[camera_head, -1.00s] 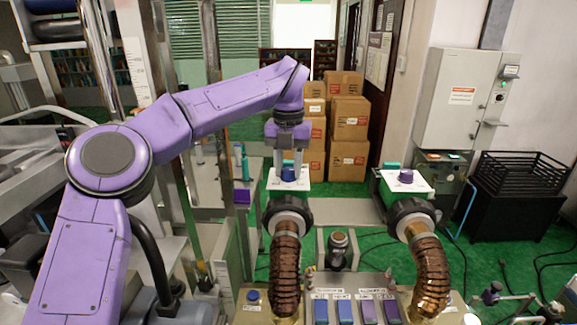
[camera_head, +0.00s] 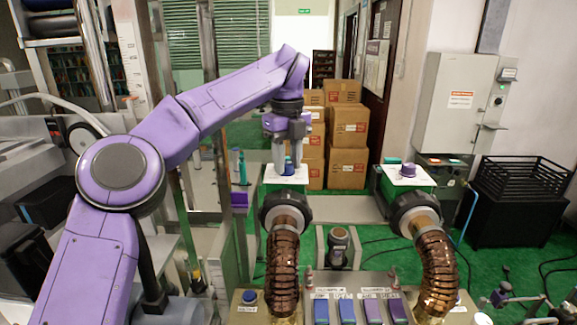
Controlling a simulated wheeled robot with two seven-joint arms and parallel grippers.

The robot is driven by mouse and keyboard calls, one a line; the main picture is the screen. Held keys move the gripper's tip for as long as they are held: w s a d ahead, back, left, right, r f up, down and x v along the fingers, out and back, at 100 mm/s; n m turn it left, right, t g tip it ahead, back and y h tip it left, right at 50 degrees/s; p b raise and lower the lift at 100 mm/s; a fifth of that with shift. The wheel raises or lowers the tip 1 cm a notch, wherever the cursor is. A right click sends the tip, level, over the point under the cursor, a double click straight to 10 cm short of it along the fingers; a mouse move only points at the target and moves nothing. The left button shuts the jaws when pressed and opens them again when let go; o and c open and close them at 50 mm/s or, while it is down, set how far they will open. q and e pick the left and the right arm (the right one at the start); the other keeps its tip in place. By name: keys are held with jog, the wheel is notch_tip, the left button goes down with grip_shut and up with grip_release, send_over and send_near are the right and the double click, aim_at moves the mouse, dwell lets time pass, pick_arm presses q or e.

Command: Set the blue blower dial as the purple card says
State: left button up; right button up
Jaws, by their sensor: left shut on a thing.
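The blue blower dial (camera_head: 288,168) sits on a white plate on top of the left blower, above a copper-brown ribbed hose (camera_head: 283,262). My left gripper (camera_head: 287,162) points down over this plate and is shut on the blue dial, with a finger on each side. The fingers partly hide the dial, and its setting cannot be read. Two purple cards (camera_head: 372,311) stand at the right of the front panel row; their print is too small to read. Two blue cards (camera_head: 321,311) stand to their left. My right gripper is not in view.
A purple dial (camera_head: 408,169) sits on the right blower's white plate, above another ribbed hose (camera_head: 437,265). A blue button (camera_head: 249,296) is at the panel's left. Cardboard boxes (camera_head: 347,125) and a black crate (camera_head: 526,176) stand behind. Vertical metal posts stand close to my left arm.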

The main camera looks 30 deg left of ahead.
pick_arm(q)
jog(key=n+b, duration=0.1)
jog(key=n, duration=0.1)
jog(key=n+b, duration=0.1)
jog(key=n, duration=0.1)
jog(key=n+b, duration=0.1)
jog(key=n, duration=0.1)
jog(key=shift+w+f+n, duration=0.15)
jog(key=shift+f+n, duration=0.15)
jog(key=n+b, duration=0.1)
jog(key=n, duration=0.2)
jog(key=shift+a+n+b, duration=0.1)
jog(key=shift+n+b, duration=0.25)
jog(key=shift+n, duration=1.05)
jog(key=o, duration=0.9)
jog(key=shift+o, duration=0.7)
jog(key=shift+a, duration=0.1)
jog(key=shift+a+r, duration=0.1)
